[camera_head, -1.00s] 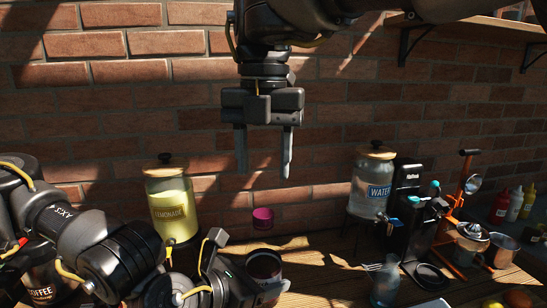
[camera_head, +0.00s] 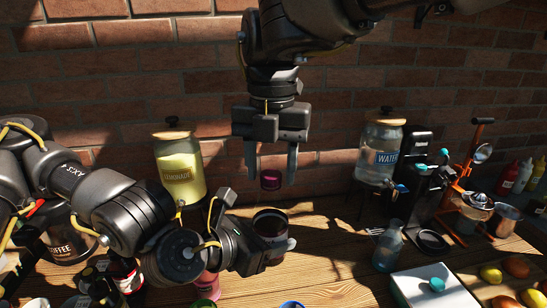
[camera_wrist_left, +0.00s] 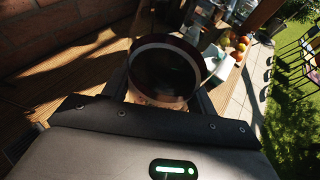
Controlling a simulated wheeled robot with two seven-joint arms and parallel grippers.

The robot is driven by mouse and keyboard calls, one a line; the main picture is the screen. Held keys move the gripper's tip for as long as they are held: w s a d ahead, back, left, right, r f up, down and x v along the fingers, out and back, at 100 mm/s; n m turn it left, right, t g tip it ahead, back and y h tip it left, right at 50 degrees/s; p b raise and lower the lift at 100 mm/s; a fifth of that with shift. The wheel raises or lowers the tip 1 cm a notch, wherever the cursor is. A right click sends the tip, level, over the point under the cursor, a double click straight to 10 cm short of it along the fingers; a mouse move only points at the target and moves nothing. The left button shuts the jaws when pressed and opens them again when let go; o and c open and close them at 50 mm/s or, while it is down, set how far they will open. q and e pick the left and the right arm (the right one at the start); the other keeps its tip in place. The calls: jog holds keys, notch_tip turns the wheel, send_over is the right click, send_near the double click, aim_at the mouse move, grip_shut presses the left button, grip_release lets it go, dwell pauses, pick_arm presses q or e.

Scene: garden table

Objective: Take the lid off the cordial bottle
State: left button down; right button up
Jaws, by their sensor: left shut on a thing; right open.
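The cordial bottle's dark body (camera_head: 270,222) is upright, low in the middle of the head view. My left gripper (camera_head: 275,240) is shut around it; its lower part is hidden. In the left wrist view the dark round body (camera_wrist_left: 165,72) with a pale ring sits between my left fingers (camera_wrist_left: 162,100). The magenta lid (camera_head: 271,180) shows straight above the body; the neck between them is hard to make out. My right gripper (camera_head: 271,178) points down, open, with one finger on each side of the lid. I cannot tell whether the fingers touch it.
A lemonade jar (camera_head: 180,165) stands at the back left and a water dispenser (camera_head: 382,150) at the back right. A blue-tinted bottle (camera_head: 388,246) and a white box (camera_head: 433,288) stand right. Jars crowd under my left arm. The brick wall is close behind.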

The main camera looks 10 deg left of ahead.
jog(key=c, duration=1)
jog(key=n, duration=0.6)
jog(key=shift+n, duration=0.3)
jog(key=shift+r, duration=0.25)
jog(key=shift+r, duration=0.9)
jog(key=shift+w+r, duration=0.1)
jog(key=shift+r, duration=1.9)
